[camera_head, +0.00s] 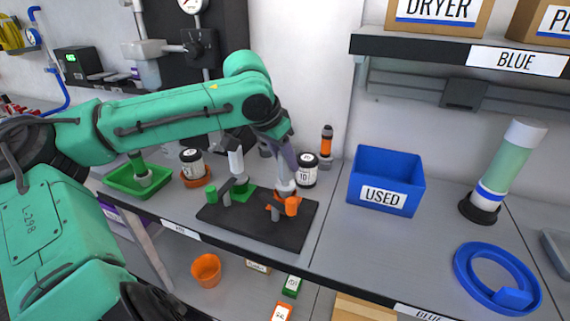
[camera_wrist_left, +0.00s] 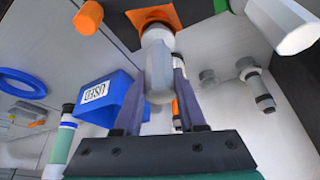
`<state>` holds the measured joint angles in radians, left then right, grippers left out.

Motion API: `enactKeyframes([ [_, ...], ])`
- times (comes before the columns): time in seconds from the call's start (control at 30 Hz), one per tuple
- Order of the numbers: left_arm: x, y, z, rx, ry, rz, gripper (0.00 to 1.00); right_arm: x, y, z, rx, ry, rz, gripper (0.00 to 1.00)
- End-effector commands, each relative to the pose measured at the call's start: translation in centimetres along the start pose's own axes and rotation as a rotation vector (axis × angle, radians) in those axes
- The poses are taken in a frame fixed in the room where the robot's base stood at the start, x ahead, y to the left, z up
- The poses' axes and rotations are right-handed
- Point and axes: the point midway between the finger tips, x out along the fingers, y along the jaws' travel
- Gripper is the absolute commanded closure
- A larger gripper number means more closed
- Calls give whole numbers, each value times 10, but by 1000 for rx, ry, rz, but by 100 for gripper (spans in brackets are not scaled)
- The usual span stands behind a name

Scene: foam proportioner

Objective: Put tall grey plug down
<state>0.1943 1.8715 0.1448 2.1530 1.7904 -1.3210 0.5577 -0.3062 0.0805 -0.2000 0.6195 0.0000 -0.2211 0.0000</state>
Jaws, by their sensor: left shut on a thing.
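My left gripper (camera_head: 287,172) is over the black board (camera_head: 250,228) on the table, pointing down. It is shut on the tall grey plug (camera_wrist_left: 158,72), which shows between its two fingers in the wrist view (camera_wrist_left: 158,92). The plug's far end is at an orange square seat (camera_wrist_left: 150,14) on the board; I cannot tell whether it is fully down in it. In the head view the fingers hide most of the plug. My right gripper is not in view.
A pale plug (camera_head: 236,163) stands at a green seat left of the gripper. Behind are black-capped jars (camera_head: 307,170).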

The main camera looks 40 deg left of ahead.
Motion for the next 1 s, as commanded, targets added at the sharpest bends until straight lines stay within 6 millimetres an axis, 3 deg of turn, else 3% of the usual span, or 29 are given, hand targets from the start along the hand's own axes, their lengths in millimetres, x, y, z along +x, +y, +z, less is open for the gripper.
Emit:
enactKeyframes([
  [0.3,2,0,1,0,1,0,100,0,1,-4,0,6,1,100],
  [0.33,2,0,1,0,0,0,49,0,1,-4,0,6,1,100],
  [0.4,2,0,1,-1,0,0,30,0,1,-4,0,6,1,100],
  [0.77,-4,-1,-2,-1,2,-2,30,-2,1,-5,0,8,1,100],
  [0.87,-23,0,-3,-2,7,-1,30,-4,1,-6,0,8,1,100],
  [1.0,-62,0,-4,-1,7,-2,30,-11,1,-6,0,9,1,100],
])
